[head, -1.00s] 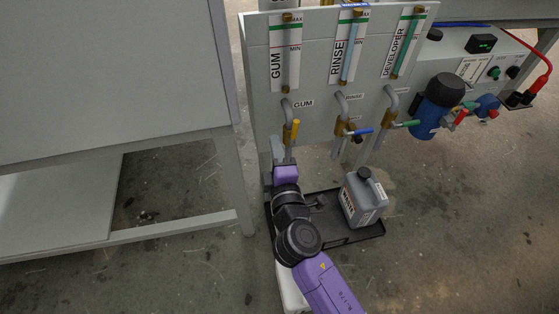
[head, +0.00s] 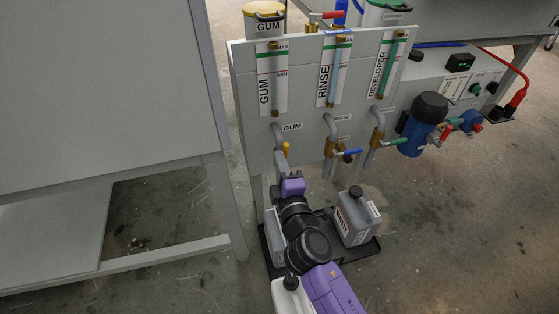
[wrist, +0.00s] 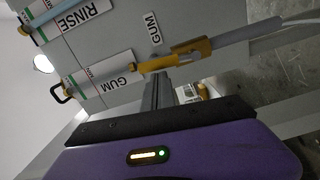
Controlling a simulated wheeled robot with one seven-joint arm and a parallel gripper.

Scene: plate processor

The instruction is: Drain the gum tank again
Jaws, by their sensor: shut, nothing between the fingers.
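The gum drain valve (head: 286,150), with a yellow handle, hangs on the grey pipe under the GUM label. It also shows in the wrist view (wrist: 188,50), where the handle appears roughly in line with the pipe. My gripper (wrist: 158,80) is shut and empty, its fingertips close to the valve; I cannot tell whether they touch. In the head view my wrist hides part of the pipe below the valve. The GUM sight gauge (head: 272,80) is on the panel; its level is unclear. The gum tank (head: 264,20), yellow-lidded, stands behind the panel.
A grey WASTE jug (head: 357,218) stands on the black floor tray (head: 362,250), right of my arm. A grey container (head: 275,238) is partly hidden left of my arm. The blue-handled rinse valve (head: 347,152) and green-handled developer valve (head: 393,142) are to the right. A grey table (head: 110,80) stands left.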

